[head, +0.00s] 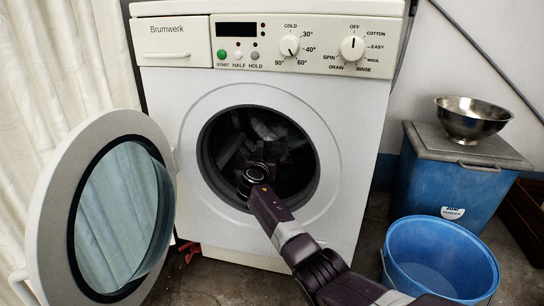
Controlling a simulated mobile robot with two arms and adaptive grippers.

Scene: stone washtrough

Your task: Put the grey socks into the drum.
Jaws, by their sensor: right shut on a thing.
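The drum (304,178) is the dark round opening in the front of the white washing machine. My right arm reaches in from the lower right, and my right gripper (262,158) is inside the opening. It is shut on dark grey cloth, which I take to be the grey socks (232,150). Their outline is hard to make out in the dim drum, and the gripper hides part of them. A paler, shiny patch (268,128) shows deeper in the drum. My left gripper is out of view.
The round glass door (110,210) stands wide open at the left. A blue bucket (432,240) stands on the floor at the right, before a lidded blue bin (440,185) with a steel bowl (472,118) on top. A pale curtain (55,70) hangs at the left.

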